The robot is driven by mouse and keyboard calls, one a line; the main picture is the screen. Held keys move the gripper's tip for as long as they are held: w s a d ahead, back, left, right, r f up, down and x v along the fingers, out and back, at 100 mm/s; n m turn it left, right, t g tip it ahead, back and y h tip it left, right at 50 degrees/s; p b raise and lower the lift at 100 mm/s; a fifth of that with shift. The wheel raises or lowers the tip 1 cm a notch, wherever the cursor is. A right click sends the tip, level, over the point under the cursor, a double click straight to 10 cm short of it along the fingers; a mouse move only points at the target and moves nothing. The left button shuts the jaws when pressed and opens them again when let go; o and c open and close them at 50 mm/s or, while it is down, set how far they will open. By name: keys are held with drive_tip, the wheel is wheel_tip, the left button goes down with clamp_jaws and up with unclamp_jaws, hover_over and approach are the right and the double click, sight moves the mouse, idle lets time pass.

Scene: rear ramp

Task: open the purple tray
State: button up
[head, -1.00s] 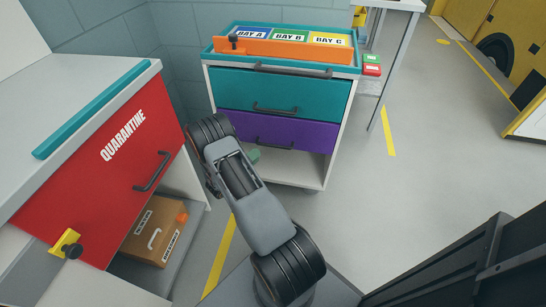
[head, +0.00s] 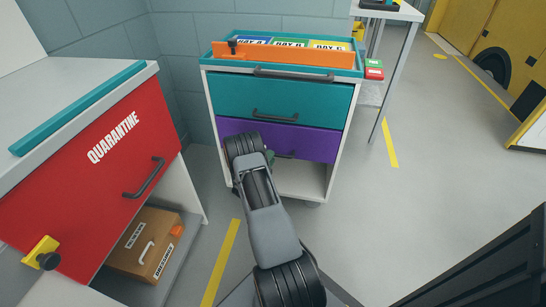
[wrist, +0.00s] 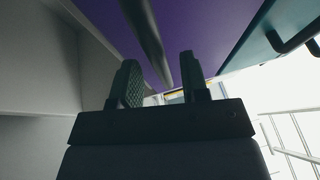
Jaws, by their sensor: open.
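The purple tray (head: 315,145) is the lower drawer of the grey cart and sits flush, closed, under the teal drawer (head: 300,98). Part of its dark bar handle (head: 287,154) shows beside my arm; the rest is hidden. In the wrist view the purple face (wrist: 205,35) fills the top, with the handle (wrist: 148,40) running down toward the gap between my fingers. My gripper (wrist: 162,82) is open and close to the handle, with nothing seen held. I cannot tell whether the handle lies between the fingers or beyond them. My arm mostly hides the gripper in the head view.
A red quarantine drawer (head: 85,175) with a yellow latch (head: 40,252) stands at left, with a cardboard box (head: 148,243) below. An orange bar (head: 285,55) lies across the cart's top. A table (head: 390,10) stands behind right. Open floor lies to the right.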

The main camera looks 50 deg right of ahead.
drive_tip(key=shift+x, duration=1.2)
drive_tip(key=shift+c, duration=0.4)
clamp_jaws()
